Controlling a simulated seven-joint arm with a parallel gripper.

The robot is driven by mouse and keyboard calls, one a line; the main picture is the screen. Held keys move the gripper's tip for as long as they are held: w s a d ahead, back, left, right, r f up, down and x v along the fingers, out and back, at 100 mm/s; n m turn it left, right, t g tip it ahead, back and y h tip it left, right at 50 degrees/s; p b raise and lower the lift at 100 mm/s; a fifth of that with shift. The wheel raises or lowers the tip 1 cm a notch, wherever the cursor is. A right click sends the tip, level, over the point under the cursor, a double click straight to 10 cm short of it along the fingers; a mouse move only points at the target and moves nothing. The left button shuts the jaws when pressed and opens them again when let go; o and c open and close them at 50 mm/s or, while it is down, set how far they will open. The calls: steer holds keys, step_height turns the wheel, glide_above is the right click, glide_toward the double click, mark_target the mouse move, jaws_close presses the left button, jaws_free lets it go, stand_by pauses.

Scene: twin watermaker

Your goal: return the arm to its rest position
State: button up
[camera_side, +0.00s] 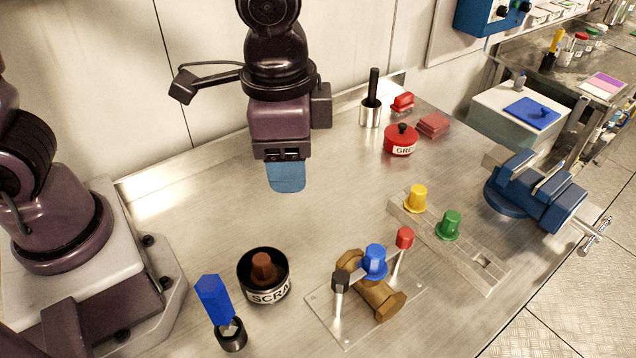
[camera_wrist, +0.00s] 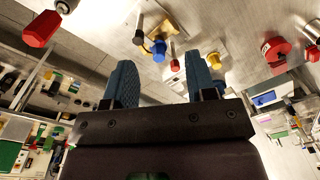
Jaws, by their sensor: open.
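My gripper (camera_side: 286,187) hangs above the back middle of the steel bench, pointing down, with blue finger pads. In the side view its pads overlap, so the gap is hidden. In the wrist view the two blue fingers of my gripper (camera_wrist: 162,80) stand well apart, with nothing between them. The gripper touches nothing that I can see. My arm rises out of the top of the side view.
The brass valve (camera_side: 382,299) with a blue cap stands on a clear plate in front. A scrap can (camera_side: 265,290), a blue-handled tool (camera_side: 214,298), a rail (camera_side: 478,262) with yellow and green caps, a red grease tin (camera_side: 401,141) and a blue vise (camera_side: 536,190) stand around. The bench below is clear.

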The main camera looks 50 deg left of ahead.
steer(key=s+a+r+n+t, duration=0.2)
steer(key=s+a+r+n, duration=0.1)
steer(key=a, duration=0.4)
steer(key=s+a+r+n+t, duration=0.3)
steer(key=a+r, duration=0.3)
steer(key=a, duration=0.2)
steer(key=shift+s+a+n, duration=0.15)
steer(key=shift+s+n, duration=0.25)
steer(key=shift+s, duration=0.1)
steer(key=shift+r, duration=0.1)
